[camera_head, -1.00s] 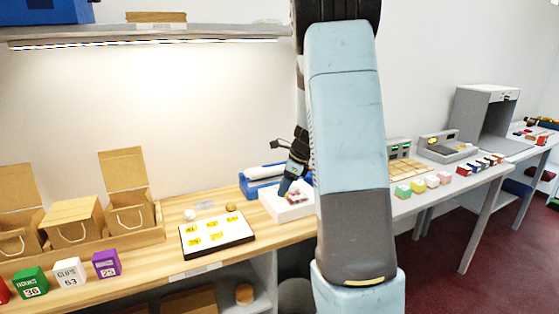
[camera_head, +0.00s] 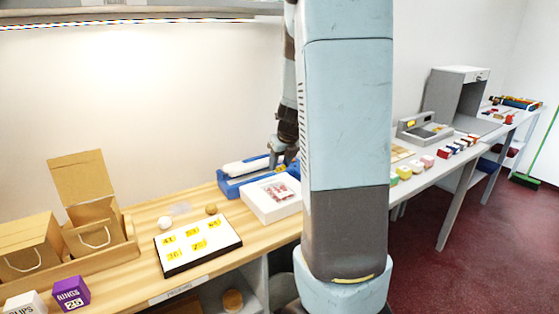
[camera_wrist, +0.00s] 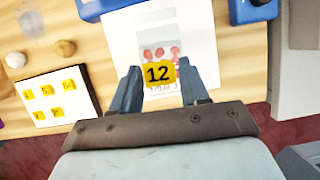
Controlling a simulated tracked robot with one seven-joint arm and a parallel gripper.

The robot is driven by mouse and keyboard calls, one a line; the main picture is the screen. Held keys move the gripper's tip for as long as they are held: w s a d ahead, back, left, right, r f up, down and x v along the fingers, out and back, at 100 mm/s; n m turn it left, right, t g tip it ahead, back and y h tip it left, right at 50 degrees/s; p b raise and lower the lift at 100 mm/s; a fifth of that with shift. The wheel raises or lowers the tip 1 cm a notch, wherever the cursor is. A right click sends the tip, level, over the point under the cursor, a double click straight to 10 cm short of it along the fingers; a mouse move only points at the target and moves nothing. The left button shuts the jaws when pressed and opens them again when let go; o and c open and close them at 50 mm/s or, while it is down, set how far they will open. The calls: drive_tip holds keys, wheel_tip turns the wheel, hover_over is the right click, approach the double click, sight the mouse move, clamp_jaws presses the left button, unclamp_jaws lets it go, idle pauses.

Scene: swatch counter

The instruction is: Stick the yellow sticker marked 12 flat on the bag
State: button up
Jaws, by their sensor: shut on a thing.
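The yellow sticker marked 12 (camera_wrist: 158,73) is pinched between the two fingertips of my gripper (camera_wrist: 160,78) in the wrist view, its number facing the camera. Behind it lies the clear bag (camera_wrist: 150,43) with red round pieces inside and a white printed label, partly covered by the sticker. In the head view the bag (camera_head: 279,190) lies in a shallow white tray (camera_head: 252,207). The gap between sticker and bag is hard to judge.
A black-edged white board (camera_head: 197,245) with several yellow stickers lies left of the tray. A white ball (camera_head: 165,222) and a tan ball (camera_head: 211,209) sit near the board. Brown boxes (camera_head: 90,238) stand further left.

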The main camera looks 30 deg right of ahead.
sight(278, 187)
drive_tip(key=shift+a+f, duration=0.15)
drive_tip(key=shift+f, duration=3.15)
drive_tip(key=shift+f, duration=0.3)
drive_tip(key=o, duration=0.8)
drive_tip(key=shift+o, duration=0.2)
drive_tip(key=shift+r, duration=0.1)
drive_tip(key=w+v, duration=0.2)
drive_tip(key=v, duration=1.6)
drive_tip(key=shift+r, duration=0.45)
drive_tip(key=shift+s, duration=0.1)
